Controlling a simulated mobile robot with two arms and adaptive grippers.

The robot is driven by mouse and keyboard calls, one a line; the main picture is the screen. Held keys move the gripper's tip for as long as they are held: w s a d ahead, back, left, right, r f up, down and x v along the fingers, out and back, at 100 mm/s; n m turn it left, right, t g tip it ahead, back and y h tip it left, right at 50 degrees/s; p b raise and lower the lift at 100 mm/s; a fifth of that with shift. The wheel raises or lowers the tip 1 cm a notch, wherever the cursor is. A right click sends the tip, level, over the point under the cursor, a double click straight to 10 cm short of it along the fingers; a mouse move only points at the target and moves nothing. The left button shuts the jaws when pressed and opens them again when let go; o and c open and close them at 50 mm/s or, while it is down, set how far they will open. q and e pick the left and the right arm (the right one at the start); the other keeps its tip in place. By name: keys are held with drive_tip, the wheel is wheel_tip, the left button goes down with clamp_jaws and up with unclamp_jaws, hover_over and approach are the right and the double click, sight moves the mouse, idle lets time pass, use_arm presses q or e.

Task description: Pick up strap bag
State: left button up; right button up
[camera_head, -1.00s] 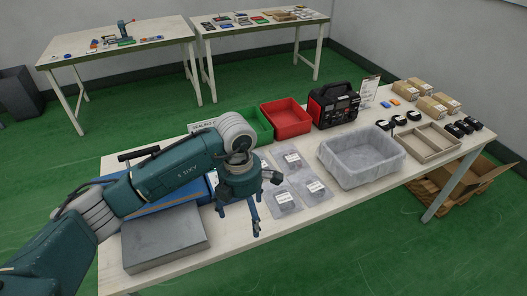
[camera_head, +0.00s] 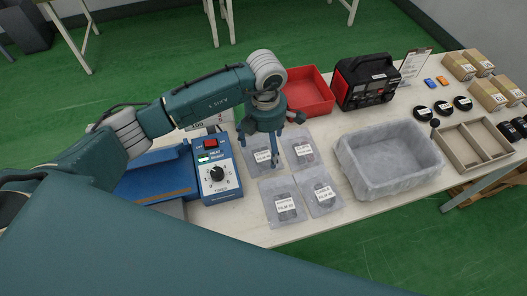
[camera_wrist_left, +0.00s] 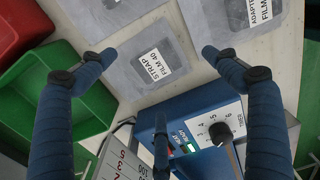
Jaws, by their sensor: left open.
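The strap bag (camera_wrist_left: 152,68) is a flat clear grey bag with a white label reading STRAP FILM 40. It lies on the white table. In the head view the strap bag (camera_head: 260,158) is the back left of the group of bags, partly hidden by my left gripper (camera_head: 275,160). In the left wrist view the gripper (camera_wrist_left: 158,54) has its blue fingers spread wide, with the bag between and beyond them. The fingers are empty. How far they are above the bag is hard to tell. My right gripper is out of view.
Other labelled bags (camera_head: 285,203) lie close by. A blue heat sealer (camera_head: 216,182) is left of them. A red bin (camera_head: 308,92) and a green bin (camera_wrist_left: 50,95) stand behind. A lined grey bin (camera_head: 390,170) is at right. A black-red machine (camera_head: 366,82) stands behind.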

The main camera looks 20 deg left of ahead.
sight(263, 156)
use_arm(q)
drive_tip(key=shift+f, duration=0.75)
drive_tip(key=f, duration=0.1)
drive_tip(key=f+p, duration=0.1)
drive_tip(key=f, duration=0.1)
drive_tip(key=a+f+p, duration=0.1)
drive_tip(key=shift+w+f, duration=0.2)
drive_tip(key=shift+w, duration=0.1)
drive_tip(key=shift+f, duration=0.45)
drive_tip(key=shift+w+d, duration=0.1)
drive_tip(key=c, duration=1.5)
drive_tip(key=shift+o, duration=0.2)
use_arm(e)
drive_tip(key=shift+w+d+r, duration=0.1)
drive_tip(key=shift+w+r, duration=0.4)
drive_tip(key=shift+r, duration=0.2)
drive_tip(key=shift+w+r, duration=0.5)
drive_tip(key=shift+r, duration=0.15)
